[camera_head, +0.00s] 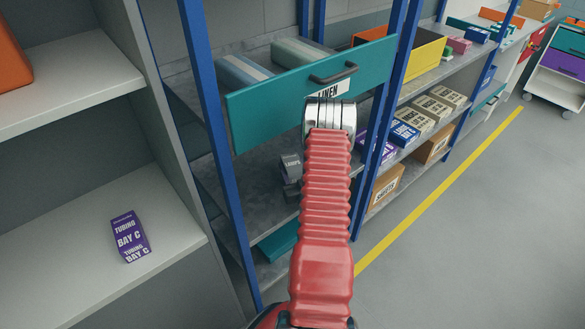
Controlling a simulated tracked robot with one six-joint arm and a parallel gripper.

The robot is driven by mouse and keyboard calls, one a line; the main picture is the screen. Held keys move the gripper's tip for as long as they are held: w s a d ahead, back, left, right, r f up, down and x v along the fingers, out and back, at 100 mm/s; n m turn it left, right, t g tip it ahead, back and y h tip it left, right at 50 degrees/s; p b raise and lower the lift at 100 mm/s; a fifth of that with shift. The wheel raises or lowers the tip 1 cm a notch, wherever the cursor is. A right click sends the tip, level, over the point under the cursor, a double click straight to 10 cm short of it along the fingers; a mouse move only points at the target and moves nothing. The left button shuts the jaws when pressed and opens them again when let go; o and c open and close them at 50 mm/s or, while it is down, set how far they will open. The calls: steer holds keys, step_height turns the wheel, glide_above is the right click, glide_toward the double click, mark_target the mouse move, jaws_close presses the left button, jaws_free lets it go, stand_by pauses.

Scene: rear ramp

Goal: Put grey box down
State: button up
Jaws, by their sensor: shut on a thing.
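A small grey box (291,162) with a light printed label shows just left of my red arm, in the shelving below the teal drawer. The arm covers its right side. A darker grey shape (291,191) sits directly below it; I cannot tell whether it is another box. My arm reaches forward to a silver joint in front of the drawer. My gripper is hidden behind the arm, so its fingers and its contact with the box do not show.
The teal LINEN drawer (272,100) stands pulled out, with wrapped packs inside. Blue posts (214,120) frame the shelving. A purple TUBING box (130,236) lies on the white shelf at left. Several labelled boxes fill shelves at right. Grey floor (480,240) lies clear beyond the yellow line.

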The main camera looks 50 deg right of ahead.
steer(key=o, duration=1.2)
steer(key=shift+f, duration=0.1)
steer(key=shift+o, duration=0.2)
steer(key=v, duration=1.2)
